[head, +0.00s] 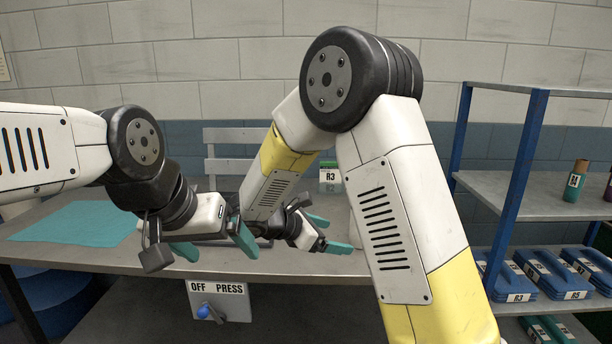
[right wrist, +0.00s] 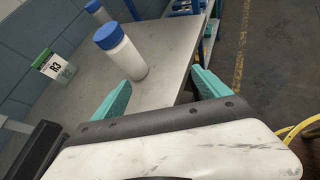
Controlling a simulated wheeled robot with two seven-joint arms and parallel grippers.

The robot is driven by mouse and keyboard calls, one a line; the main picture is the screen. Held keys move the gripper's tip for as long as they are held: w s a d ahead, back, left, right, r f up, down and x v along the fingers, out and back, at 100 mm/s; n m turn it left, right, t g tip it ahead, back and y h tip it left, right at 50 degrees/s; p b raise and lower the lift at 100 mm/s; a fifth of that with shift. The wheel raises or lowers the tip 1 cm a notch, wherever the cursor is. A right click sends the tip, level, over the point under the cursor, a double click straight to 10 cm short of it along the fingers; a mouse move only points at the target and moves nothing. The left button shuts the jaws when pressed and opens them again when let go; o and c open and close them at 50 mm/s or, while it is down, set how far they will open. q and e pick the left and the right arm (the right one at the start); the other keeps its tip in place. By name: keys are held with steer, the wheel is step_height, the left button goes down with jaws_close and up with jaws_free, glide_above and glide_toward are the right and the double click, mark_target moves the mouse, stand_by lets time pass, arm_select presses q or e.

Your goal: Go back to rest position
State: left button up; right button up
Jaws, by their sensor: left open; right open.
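My left gripper (head: 213,244) hangs over the front part of the grey table (head: 130,262), its teal fingers apart and nothing between them. My right gripper (head: 329,234) is over the table to the right of the left one, with its arm bent high in front of the camera. In the right wrist view its two teal fingers (right wrist: 162,88) are spread wide and empty. A white bottle with a blue cap (right wrist: 124,55) stands on the table beyond the fingers, apart from them.
A green-and-white R3 box (head: 330,178) stands at the table's back. A teal cloth (head: 75,222) lies at left. An OFF/PRESS panel (head: 236,303) with a blue lever hangs under the front edge.

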steer(key=s+d+r+m+g+y, duration=0.4)
steer(key=s+d+r+m+y, duration=0.1)
steer(key=s+d+m, duration=0.6)
steer(key=s+a+r+m+t+y, duration=0.3)
steer(key=s+r+m+y, duration=0.3)
steer(key=s+m, duration=0.5)
steer(key=shift+s+r+t+y, duration=0.2)
steer(key=shift+r+t+y, duration=0.15)
steer(key=shift+y, duration=0.35)
